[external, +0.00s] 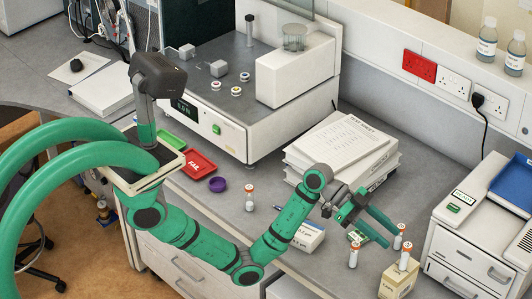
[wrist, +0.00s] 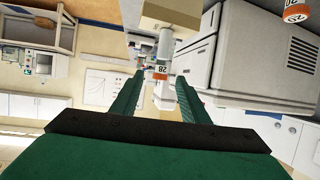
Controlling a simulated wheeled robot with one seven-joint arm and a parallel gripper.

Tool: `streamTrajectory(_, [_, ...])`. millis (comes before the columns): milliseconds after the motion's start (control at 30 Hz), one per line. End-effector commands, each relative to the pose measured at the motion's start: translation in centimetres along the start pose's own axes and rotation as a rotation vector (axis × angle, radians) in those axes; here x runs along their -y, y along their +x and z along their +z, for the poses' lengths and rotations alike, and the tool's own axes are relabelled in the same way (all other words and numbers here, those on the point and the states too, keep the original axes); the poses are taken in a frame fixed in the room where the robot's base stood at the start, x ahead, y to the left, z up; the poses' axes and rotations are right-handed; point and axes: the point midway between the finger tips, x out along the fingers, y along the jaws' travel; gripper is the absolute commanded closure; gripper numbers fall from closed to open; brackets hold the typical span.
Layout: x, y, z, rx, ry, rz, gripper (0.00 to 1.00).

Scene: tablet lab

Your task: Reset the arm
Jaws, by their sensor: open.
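My gripper (external: 389,236) is open and reaches out low over the right part of the bench. In the wrist view its two green fingers (wrist: 160,80) stand apart. In the external view, orange-capped vials stand near the fingers: one just right of the tips (external: 398,238), one in front (external: 353,256), and one at a cream box (external: 404,258).
A stack of papers (external: 345,145) lies behind my gripper. A white drawer unit (external: 468,240) with a blue tray (external: 512,182) stands at the right. A small white box (external: 303,238) sits beside my forearm.

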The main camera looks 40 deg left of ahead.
Motion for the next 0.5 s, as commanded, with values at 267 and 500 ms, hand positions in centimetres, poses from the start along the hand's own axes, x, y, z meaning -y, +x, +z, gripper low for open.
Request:
streamTrajectory(267, [-12.8, 6.4, 4.4, -0.125, 0.004, 0.204, 0.59])
streamTrajectory(500, [-23.7, 8.9, 8.5, -0.260, -0.104, 0.316, 0.59])
